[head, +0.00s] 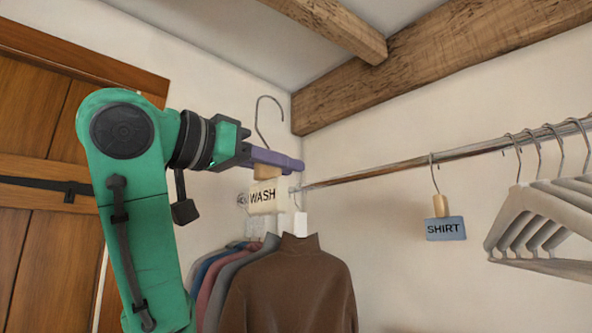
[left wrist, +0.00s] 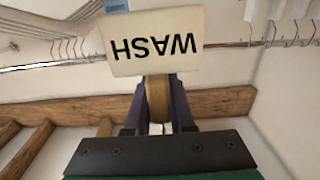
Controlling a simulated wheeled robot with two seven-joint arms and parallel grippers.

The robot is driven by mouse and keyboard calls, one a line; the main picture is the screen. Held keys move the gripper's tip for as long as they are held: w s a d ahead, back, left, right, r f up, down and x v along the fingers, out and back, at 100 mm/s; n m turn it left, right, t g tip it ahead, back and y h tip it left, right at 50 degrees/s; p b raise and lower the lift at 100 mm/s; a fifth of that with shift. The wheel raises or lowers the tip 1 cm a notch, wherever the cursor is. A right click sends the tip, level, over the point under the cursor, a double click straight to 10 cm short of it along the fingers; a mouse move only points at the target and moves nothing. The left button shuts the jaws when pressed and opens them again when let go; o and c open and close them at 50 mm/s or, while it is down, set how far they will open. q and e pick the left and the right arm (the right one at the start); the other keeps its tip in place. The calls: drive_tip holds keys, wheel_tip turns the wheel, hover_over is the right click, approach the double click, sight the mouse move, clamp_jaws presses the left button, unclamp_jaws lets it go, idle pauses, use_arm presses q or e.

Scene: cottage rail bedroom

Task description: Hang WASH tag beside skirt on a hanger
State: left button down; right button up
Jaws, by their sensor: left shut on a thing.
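The WASH tag (head: 267,197) is a cream card with black letters, a wooden neck and a grey wire hook. My left gripper (head: 270,158) is shut on its wooden neck, with the hook upright above the purple fingers. In the left wrist view the WASH tag (left wrist: 153,42) appears upside down, its neck between the fingers (left wrist: 157,105). The tag is in front of the far left end of the metal rail (head: 400,162); I cannot tell the depth gap between hook and rail. I cannot make out a skirt. My right gripper is out of view.
A brown sweater (head: 290,290) and other garments hang below the held tag. Wooden beams (head: 400,75) run above.

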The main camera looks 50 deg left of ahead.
use_arm(q)
drive_tip(key=s, duration=1.2)
drive_tip(key=shift+s+d, duration=0.15)
drive_tip(key=shift+s, duration=0.2)
